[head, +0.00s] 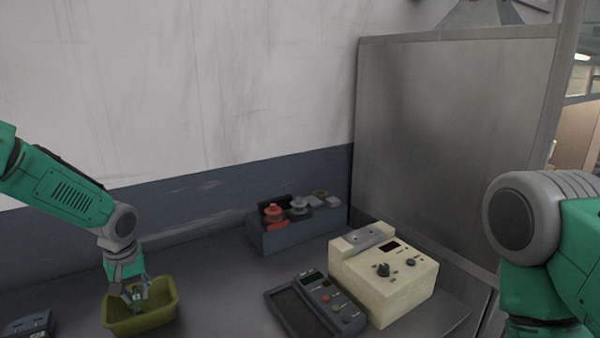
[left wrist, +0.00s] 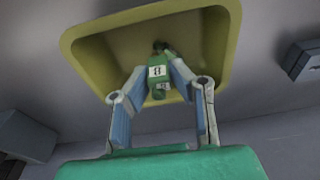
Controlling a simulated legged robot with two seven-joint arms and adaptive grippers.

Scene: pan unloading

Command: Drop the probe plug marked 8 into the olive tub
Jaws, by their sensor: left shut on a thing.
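The olive tub (head: 165,318) stands on the bench at the lower left of the head view. My left gripper (head: 137,292) points down over the tub. It is shut on a green probe plug (left wrist: 158,60), which has a white label whose character looks like an 8 or B. The plug is over the tub's inside; whether it touches the floor I cannot tell. My right arm is at the right edge, its gripper out of the picture.
A cream box with knobs (head: 385,285) and a dark handheld meter (head: 318,302) are right of centre. A blue-grey rack (head: 290,237) with red and grey plugs stands near the wall. A dark device (head: 28,325) is at the lower left. The bench between tub and meter is clear.

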